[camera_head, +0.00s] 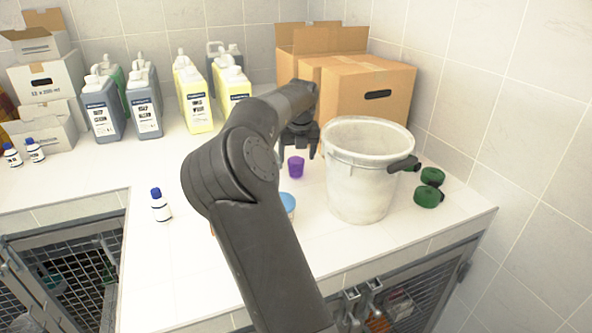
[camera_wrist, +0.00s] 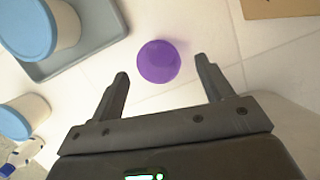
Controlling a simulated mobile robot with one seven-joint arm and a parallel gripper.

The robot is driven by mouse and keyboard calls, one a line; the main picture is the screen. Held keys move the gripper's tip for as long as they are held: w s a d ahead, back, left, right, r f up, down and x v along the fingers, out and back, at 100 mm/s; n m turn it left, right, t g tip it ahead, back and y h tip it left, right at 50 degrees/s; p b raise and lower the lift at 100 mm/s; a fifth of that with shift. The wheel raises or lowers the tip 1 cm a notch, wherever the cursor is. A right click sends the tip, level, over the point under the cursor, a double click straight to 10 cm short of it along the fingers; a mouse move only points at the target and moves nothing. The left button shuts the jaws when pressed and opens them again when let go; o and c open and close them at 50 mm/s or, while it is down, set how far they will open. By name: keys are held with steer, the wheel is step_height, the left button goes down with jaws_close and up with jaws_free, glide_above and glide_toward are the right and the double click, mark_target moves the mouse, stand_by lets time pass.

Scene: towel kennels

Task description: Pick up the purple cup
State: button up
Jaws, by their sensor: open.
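The purple cup (camera_head: 296,167) stands on the white tiled counter, left of the large white bucket. In the wrist view the purple cup (camera_wrist: 158,61) shows as a round purple shape just beyond the fingertips, roughly between their lines. My gripper (camera_head: 301,147) hangs close to the cup in the head view. In the wrist view my gripper (camera_wrist: 164,82) is open, with nothing between its fingers. I cannot tell exactly how high it is above the cup.
The white bucket (camera_head: 361,190) stands close right. A cardboard box (camera_head: 367,95) is behind. A blue-lidded tub (camera_head: 288,203) is partly hidden by my arm. The wrist view shows a grey tray (camera_wrist: 92,50) and blue-lidded tubs (camera_wrist: 23,117) at left. Green round items (camera_head: 427,196) lie right of the bucket.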

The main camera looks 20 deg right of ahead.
steer(key=shift+x, duration=2.8)
steer(key=shift+w, duration=0.15)
steer(key=shift+c, duration=0.5)
steer(key=shift+r, duration=0.1)
steer(key=c, duration=0.9)
